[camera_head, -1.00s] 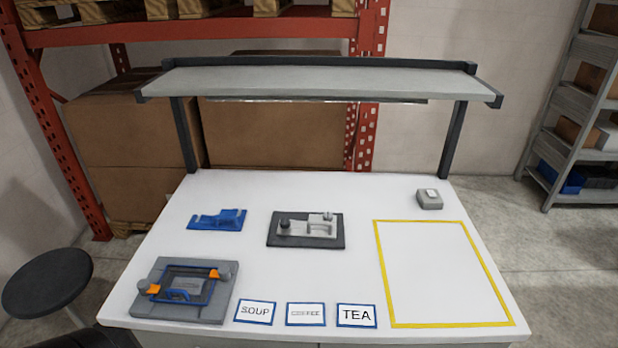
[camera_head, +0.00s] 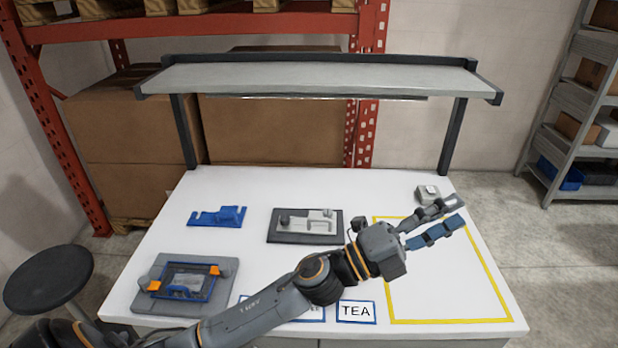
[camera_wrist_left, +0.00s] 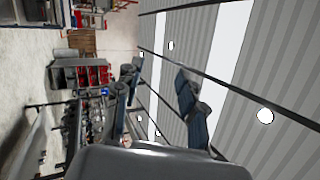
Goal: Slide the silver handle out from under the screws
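A silver-grey slotted piece (camera_head: 312,222) lies on a dark base plate (camera_head: 275,237) in the middle of the table. A dark round knob, seemingly a screw, stands at its left end; a smaller raised part stands near its right end. Whether the piece is clamped under them is too small to tell. My left gripper (camera_head: 456,212) is open and empty, held to the right of that plate near the grey box and the yellow outline. In the left wrist view its two fingers (camera_wrist_left: 157,90) are spread with nothing between them. My right gripper is not in view.
A blue slotted bracket (camera_head: 217,217) lies at the back left. A grey fixture (camera_head: 150,300) with orange clips and a blue frame stands front left. A small grey box (camera_head: 426,194) is back right. My left arm crosses the front, partly covering labels beside the TEA card (camera_head: 356,312).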

